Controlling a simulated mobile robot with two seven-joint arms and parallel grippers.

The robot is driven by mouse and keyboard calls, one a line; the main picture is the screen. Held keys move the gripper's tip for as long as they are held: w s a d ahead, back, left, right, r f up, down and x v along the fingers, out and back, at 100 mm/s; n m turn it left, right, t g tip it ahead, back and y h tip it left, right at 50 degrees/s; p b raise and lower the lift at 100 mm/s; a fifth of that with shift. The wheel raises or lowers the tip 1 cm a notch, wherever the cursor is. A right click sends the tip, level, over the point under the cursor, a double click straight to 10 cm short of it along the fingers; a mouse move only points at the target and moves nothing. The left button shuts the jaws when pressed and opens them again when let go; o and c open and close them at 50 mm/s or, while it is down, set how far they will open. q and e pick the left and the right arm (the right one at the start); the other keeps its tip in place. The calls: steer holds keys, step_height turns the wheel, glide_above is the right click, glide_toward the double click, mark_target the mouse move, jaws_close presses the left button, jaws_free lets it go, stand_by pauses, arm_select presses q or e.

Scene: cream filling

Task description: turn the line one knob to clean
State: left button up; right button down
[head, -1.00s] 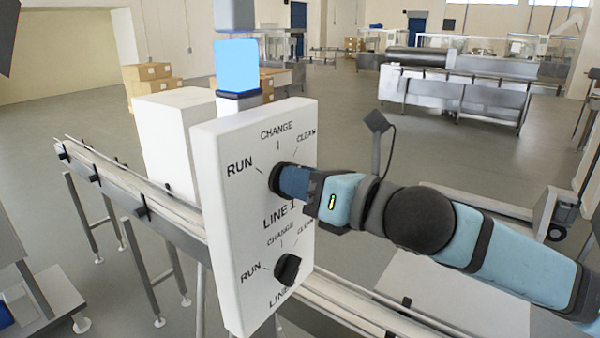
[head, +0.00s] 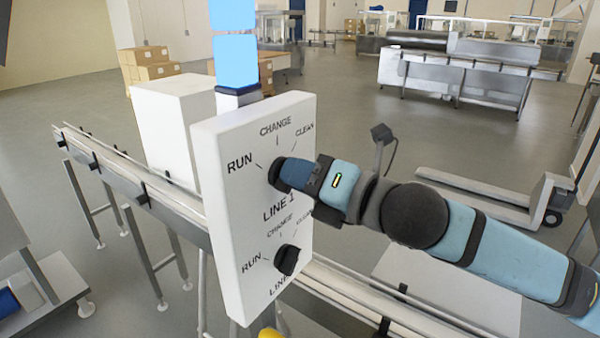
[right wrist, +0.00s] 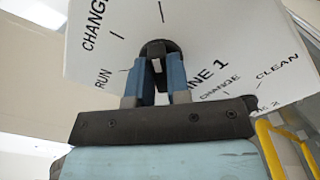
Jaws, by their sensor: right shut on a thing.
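A white control panel (head: 215,240) stands upright in the head view, with a LINE 1 dial above a second dial. Each is marked RUN, CHANGE and CLEAN. My right gripper (head: 282,175) reaches in from the right and is shut on the black line one knob (right wrist: 158,46). In the right wrist view its two blue fingers (right wrist: 159,70) sit either side of the knob's grip. The fingers hide most of the knob, so I cannot tell which mark it points at. The lower black knob (head: 287,260) is free. My left gripper is out of view.
A conveyor (head: 150,190) runs behind the panel, with a white box-shaped cabinet (head: 175,125) beyond it. A lit blue signal light (head: 236,60) stands above the panel. A pallet truck (head: 490,200) is on the floor at the right. A yellow bar (right wrist: 270,150) shows in the right wrist view.

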steer(key=c, duration=1.1)
jaws_free()
steer(key=b+v, duration=0.3)
steer(key=v, duration=1.1)
steer(key=shift+a, duration=0.1)
